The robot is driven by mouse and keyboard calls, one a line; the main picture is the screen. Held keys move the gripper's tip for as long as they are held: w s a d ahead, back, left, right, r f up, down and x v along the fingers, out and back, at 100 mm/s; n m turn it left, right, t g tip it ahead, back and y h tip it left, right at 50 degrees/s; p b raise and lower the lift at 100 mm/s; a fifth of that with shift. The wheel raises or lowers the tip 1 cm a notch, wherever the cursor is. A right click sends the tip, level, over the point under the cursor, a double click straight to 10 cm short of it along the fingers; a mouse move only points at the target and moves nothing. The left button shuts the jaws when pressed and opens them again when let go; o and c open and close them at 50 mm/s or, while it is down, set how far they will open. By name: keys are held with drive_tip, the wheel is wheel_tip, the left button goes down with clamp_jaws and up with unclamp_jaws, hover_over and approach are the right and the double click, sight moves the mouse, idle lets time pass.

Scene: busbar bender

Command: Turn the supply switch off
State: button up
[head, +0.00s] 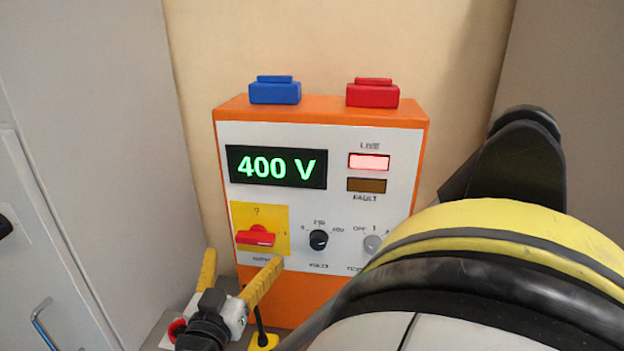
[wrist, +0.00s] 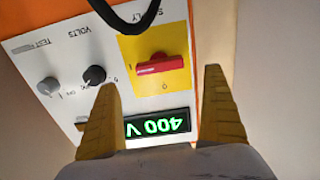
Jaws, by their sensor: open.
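The supply switch (head: 256,236) is a red handle on a yellow plate at the lower left of an orange box's white front panel. Its handle lies level, across the plate; the plate has a mark above it and one at its right. In the wrist view the switch (wrist: 162,65) appears upside down, with "SUPPLY" lettering beside the plate. My gripper (head: 244,262) is open, its yellow fingers just below the switch in the head view. In the wrist view my gripper (wrist: 160,82) has its fingertips either side of the handle, apart from it; nothing is between them.
The display (head: 276,167) reads 400 V. The live lamp (head: 369,161) is lit; the fault lamp (head: 366,185) is dark. A volts knob (head: 319,240) and a test knob (head: 372,243) sit right of the switch. Blue (head: 275,91) and red (head: 372,94) blocks top the box. A black cable (wrist: 130,18) hangs near.

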sight(253, 241)
drive_tip(key=w, duration=0.4)
drive_tip(key=w+b, duration=0.1)
drive_tip(key=w, duration=0.2)
drive_tip(key=shift+d, duration=0.25)
drive_tip(key=c, duration=1.2)
